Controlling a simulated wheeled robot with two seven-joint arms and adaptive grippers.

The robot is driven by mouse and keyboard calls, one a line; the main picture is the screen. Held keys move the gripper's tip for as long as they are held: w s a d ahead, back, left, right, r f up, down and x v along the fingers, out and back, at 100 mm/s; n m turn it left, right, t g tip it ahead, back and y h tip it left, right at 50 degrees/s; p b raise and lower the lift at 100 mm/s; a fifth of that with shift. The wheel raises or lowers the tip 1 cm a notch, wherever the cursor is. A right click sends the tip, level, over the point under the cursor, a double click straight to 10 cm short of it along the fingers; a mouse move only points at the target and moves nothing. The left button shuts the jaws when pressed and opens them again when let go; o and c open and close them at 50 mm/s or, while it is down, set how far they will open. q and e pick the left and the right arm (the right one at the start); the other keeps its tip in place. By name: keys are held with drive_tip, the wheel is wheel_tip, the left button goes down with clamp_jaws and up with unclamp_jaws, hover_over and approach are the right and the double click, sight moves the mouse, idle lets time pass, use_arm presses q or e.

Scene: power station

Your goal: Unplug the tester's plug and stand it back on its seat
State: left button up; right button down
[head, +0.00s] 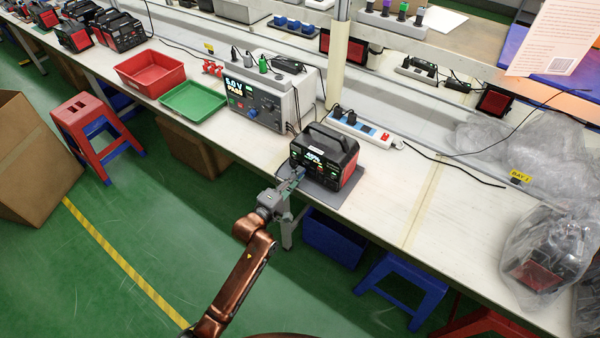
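The tester (254,100) is a grey box with a lit display, standing on the bench at picture centre. A green plug (263,65) and a dark plug (235,53) stand upright at its top. The black and red power station (325,150) sits on a grey mat (343,192) to the tester's right. My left gripper (296,177) is at the lower left of the power station's front face. Its fingers are small and partly merge with the dark front, so I cannot tell whether they hold a plug. My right gripper is out of view.
A red tray (150,73) and a green tray (194,100) lie left of the tester. A white power strip (362,128) with plugs lies behind the power station. A plastic-wrapped unit (545,255) stands at far right. The bench between is mostly clear.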

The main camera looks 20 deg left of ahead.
use_arm(q)
clamp_jaws()
idle(0.3)
drive_tip(key=shift+s+a, duration=0.1)
drive_tip(key=shift+s, duration=0.1)
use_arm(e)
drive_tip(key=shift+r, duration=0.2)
